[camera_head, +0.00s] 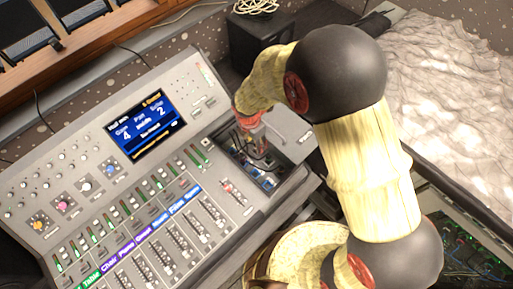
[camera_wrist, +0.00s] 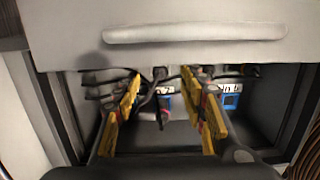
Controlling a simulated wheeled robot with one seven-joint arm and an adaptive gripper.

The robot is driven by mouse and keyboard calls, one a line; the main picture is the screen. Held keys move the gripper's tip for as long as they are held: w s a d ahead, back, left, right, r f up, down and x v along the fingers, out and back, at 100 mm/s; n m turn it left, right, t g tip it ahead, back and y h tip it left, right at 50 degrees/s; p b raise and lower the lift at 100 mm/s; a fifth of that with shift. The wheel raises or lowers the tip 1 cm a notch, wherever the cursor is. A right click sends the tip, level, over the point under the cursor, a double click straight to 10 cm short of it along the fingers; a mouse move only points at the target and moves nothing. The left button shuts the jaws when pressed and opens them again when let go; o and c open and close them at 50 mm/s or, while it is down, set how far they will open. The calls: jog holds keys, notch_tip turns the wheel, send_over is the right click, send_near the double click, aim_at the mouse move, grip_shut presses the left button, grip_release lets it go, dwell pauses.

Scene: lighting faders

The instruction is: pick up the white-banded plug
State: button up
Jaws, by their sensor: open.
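My gripper (camera_wrist: 161,80) is open in the wrist view, its two yellow fingers reaching into a recess in the console. A dark plug with a black cable (camera_wrist: 160,76) hangs between the fingertips, apart from both as far as I can see. I cannot make out a white band on it for certain. More black cables lie at the left finger and around the right fingertip. In the head view my gripper (camera_head: 259,141) is over the recess at the console's right end, and the plugs there are too small to tell apart.
The recess has blue sockets (camera_wrist: 231,100) with white labels behind the fingers. A grey panel with a long handle (camera_wrist: 195,33) borders it. The mixing console (camera_head: 120,190) with faders and a screen fills the left. A black box (camera_head: 260,42) stands behind.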

jog(key=f, duration=0.1)
jog(key=f+b, duration=0.1)
jog(key=f, duration=0.2)
jog(key=shift+w+d+f, duration=0.25)
jog(key=shift+w, duration=0.05)
jog(key=shift+c, duration=0.9)
grip_shut()
